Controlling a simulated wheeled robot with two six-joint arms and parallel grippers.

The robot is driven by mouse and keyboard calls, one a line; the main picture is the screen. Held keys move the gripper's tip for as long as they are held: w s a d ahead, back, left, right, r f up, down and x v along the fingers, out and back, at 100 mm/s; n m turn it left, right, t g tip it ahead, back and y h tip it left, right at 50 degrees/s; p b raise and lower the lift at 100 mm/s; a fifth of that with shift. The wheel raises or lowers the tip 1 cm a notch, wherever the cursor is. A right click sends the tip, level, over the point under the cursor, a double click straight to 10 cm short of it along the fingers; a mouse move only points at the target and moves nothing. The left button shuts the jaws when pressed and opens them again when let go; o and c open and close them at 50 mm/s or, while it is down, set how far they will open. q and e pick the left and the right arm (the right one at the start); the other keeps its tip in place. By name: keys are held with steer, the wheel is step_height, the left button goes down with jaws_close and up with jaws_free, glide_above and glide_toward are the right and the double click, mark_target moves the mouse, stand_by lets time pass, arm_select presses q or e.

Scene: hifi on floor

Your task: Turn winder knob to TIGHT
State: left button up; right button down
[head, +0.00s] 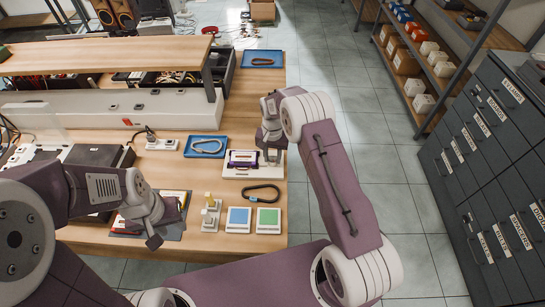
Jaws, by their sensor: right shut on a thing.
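The winder (240,172) is a white-based unit with a purple cassette-like part on top, lying on the wooden bench. My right gripper (272,157) reaches down onto the winder's right end and is shut there. The knob is hidden behind its fingers, so its setting cannot be read. My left gripper (170,224) hangs over the dark tool mat at the bench's front left, well apart from the winder. Its fingers look spread and hold nothing visible.
A blue tray (190,154) with a grey loop lies left of the winder. A black loop (262,187), a blue pad (238,219) and a green pad (268,217) lie in front. A small stand (211,214) with a yellow top is nearby. Drawer cabinets (485,160) stand right.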

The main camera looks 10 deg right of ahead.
mark_target(273, 158)
steer(key=shift+w+r+m, duration=0.1)
steer(key=shift+m, duration=0.4)
steer(key=c, duration=1)
jaws_free()
step_height(273, 158, up, 9)
steer(key=shift+b, duration=0.6)
